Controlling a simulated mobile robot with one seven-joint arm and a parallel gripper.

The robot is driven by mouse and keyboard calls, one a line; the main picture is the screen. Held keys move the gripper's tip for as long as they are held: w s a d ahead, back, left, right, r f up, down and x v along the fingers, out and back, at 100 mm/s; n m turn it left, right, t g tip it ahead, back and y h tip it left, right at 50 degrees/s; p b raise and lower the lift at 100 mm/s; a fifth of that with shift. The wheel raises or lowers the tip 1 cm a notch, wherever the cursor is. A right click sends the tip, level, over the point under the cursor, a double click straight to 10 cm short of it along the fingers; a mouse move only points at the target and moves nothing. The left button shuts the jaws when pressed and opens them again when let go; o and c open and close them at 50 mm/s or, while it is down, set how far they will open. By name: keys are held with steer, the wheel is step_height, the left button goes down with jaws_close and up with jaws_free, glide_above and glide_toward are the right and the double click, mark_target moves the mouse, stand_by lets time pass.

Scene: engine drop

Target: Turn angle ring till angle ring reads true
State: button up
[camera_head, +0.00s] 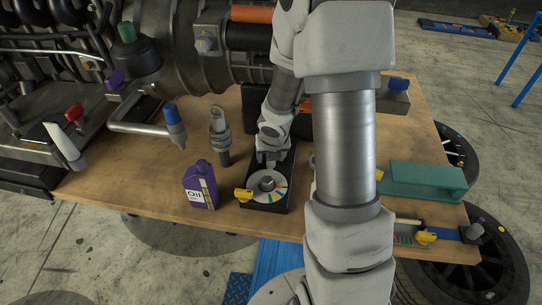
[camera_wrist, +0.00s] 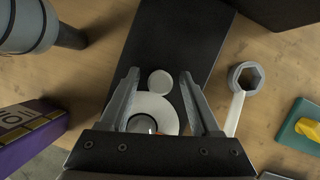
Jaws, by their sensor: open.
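The angle ring (camera_head: 277,194) is a disc with coloured segments around a pale centre, lying on a black base plate (camera_head: 284,171) on the wooden table. A yellow pointer-like piece (camera_head: 243,195) sits at its left edge. My gripper (camera_head: 270,158) is above the plate, just behind the ring. In the wrist view my gripper (camera_wrist: 159,75) is open, its two fingers apart with a small round pale knob (camera_wrist: 160,81) and part of the white ring (camera_wrist: 152,108) showing between them. The gripper body hides the near part of the ring, and I cannot read its marking.
A purple oil bottle (camera_head: 200,187) stands left of the plate, with a grey tool (camera_head: 219,140) behind it. A wrench (camera_wrist: 238,100) lies right of the plate. A green box (camera_head: 424,180) is further right. The engine (camera_head: 150,60) fills the back left.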

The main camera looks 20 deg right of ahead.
mark_target(274, 183)
steer(key=p+v, duration=1.1)
steer(key=v, duration=0.6)
steer(key=shift+r, duration=0.25)
